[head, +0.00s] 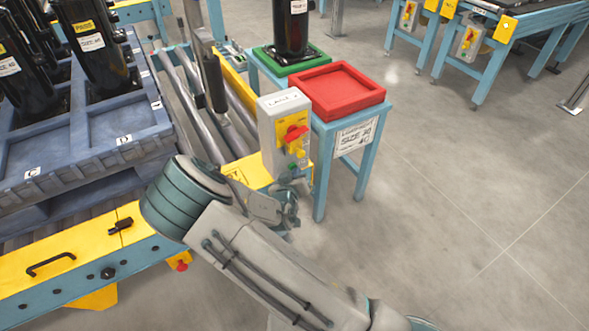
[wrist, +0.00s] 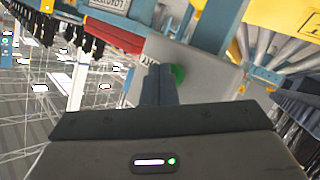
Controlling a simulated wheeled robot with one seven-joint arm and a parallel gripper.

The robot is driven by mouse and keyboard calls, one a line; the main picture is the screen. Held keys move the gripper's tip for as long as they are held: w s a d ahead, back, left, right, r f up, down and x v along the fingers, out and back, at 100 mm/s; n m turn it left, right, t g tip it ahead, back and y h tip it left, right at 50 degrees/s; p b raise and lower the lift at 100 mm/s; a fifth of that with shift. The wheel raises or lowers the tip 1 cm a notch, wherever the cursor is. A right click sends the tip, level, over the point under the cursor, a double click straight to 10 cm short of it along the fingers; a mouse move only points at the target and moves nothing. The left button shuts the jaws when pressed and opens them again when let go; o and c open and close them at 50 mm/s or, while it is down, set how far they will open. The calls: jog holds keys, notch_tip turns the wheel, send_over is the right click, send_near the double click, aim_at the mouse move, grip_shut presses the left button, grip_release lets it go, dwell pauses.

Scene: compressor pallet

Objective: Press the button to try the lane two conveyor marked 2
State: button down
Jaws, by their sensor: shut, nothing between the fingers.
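A grey control box (head: 268,130) stands at the end of the yellow-and-blue conveyor frame in the head view. Its top label seems to read LANE and a number too small to be sure of. Its face carries a red rotary switch on yellow (head: 293,135) and a small green button (head: 291,166) low down. My gripper (head: 292,184) is just below that button. In the wrist view, my shut, empty fingers (wrist: 158,76) point at the pale box face (wrist: 205,62). The green button (wrist: 179,75) shows right beside the fingertips, partly hidden. I cannot tell whether they touch.
A stand holds a red tray (head: 372,103) and a green tray (head: 262,56) with a black cylinder (head: 291,28). A pallet tray (head: 75,160) with black cylinders is at left. Other conveyors with control boxes (head: 468,42) stand at the back right. The floor (head: 470,190) at right is clear.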

dwell(0.5)
jog(key=shift+s+d, duration=0.45)
jog(key=shift+s, duration=0.25)
jog(key=s+d, duration=0.1)
jog(key=s, duration=0.1)
jog(key=s+d, duration=0.1)
jog(key=s, duration=0.1)
jog(key=shift+d, duration=0.4)
dwell(0.6)
